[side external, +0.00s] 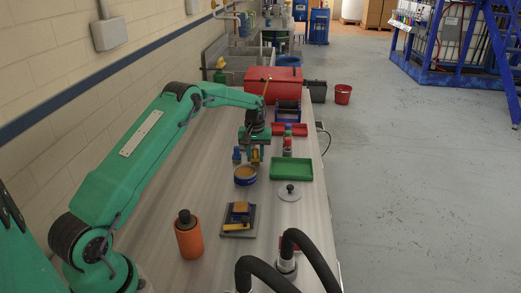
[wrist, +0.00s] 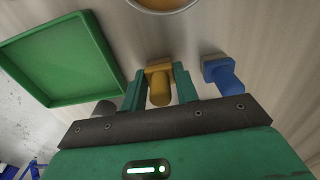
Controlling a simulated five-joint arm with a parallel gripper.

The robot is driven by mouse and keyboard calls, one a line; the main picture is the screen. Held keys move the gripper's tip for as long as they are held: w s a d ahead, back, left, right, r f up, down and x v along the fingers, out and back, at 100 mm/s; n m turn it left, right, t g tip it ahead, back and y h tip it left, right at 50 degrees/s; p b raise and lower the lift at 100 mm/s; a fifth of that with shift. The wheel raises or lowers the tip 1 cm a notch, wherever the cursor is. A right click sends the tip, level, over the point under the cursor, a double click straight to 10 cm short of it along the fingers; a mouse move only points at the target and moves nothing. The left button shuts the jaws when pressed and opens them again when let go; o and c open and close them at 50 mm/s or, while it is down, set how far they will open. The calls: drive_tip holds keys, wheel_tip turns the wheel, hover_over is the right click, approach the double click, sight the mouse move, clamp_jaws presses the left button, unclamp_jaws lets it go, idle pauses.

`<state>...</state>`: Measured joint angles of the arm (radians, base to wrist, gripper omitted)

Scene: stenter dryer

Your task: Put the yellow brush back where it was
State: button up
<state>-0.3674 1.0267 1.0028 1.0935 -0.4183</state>
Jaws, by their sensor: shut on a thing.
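The yellow brush (wrist: 158,90) sits between the two teal fingers of my gripper (wrist: 159,78) in the wrist view, which are shut on it. In the side view, the yellow brush (side external: 255,157) shows below my gripper (side external: 255,150), above the wooden-look table. I cannot tell whether its lower end touches the table. A blue brush-like piece (wrist: 222,74) is beside it on the right in the wrist view, outside the fingers; in the side view it shows at the gripper's left (side external: 237,155).
A blue bowl (side external: 245,182) with tan contents is just in front of my gripper. A green tray (side external: 306,176) and a grey knobbed lid (side external: 289,195) lie to the right.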

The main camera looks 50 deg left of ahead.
sight(256, 150)
drive_tip(key=shift+f, duration=0.15)
drive_tip(key=o, duration=1)
wheel_tip(256, 150, up, 12)
drive_tip(key=shift+s+r, duration=0.1)
drive_tip(key=shift+r, duration=0.1)
drive_tip(key=shift+d+r, duration=0.1)
drive_tip(key=shift+d, duration=0.05)
idle(0.6)
